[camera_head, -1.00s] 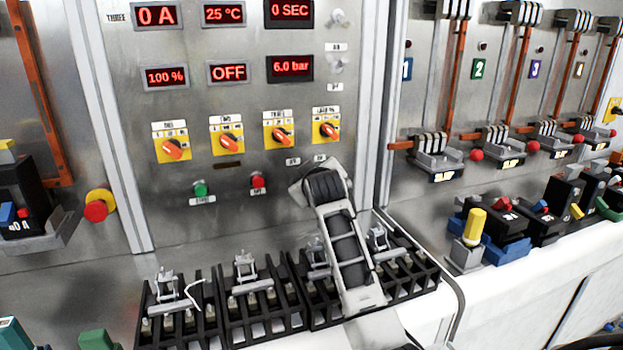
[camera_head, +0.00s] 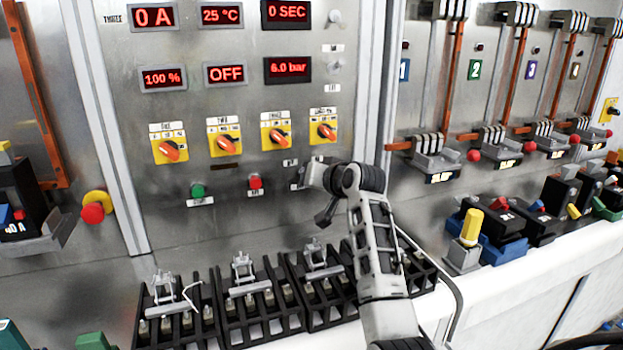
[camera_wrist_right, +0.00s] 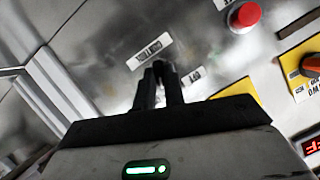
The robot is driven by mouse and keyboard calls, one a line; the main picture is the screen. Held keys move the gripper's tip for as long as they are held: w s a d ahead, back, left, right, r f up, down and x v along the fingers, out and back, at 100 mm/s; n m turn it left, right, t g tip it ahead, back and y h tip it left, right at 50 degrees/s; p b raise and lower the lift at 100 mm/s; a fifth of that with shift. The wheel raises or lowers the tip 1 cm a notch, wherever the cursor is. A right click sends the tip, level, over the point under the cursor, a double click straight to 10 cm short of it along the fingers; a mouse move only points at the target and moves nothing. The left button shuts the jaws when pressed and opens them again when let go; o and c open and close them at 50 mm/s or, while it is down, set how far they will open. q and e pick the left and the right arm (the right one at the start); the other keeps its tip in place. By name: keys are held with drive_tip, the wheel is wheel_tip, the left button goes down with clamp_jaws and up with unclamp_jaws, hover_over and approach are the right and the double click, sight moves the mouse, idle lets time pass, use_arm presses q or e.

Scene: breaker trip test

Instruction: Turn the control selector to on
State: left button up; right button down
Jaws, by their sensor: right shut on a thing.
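The control selector is hidden behind my fingers on the grey panel, so its position cannot be read. A white CONTROL label (camera_wrist_right: 150,52) sits just beyond the fingertips in the right wrist view, with an OFF label (camera_wrist_right: 195,73) beside them. My right gripper (camera_wrist_right: 158,75) has its two dark fingers close together against the panel, shut on the selector. In the head view my right gripper (camera_head: 304,176) reaches the panel right of the red button (camera_head: 256,182). My left gripper is not in view.
A green button (camera_head: 198,190) is left of the red one. A row of yellow-plated orange rotary knobs (camera_head: 279,136) is above. Displays read OFF (camera_head: 226,74) and 0 A (camera_head: 153,16).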

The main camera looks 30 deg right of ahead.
drive_tip(key=shift+d+f+m+t+y, duration=0.1)
drive_tip(key=shift+m+t+y, duration=0.4)
drive_tip(key=shift+m+y, duration=0.7)
drive_tip(key=shift+m+h, duration=0.3)
drive_tip(key=shift+m, duration=0.1)
drive_tip(key=c, duration=1.5)
unclamp_jaws()
drive_tip(key=shift+s, duration=0.1)
use_arm(q)
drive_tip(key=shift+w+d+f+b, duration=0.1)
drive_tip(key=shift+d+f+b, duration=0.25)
drive_tip(key=shift+b, duration=0.75)
use_arm(e)
drive_tip(key=v, duration=1.6)
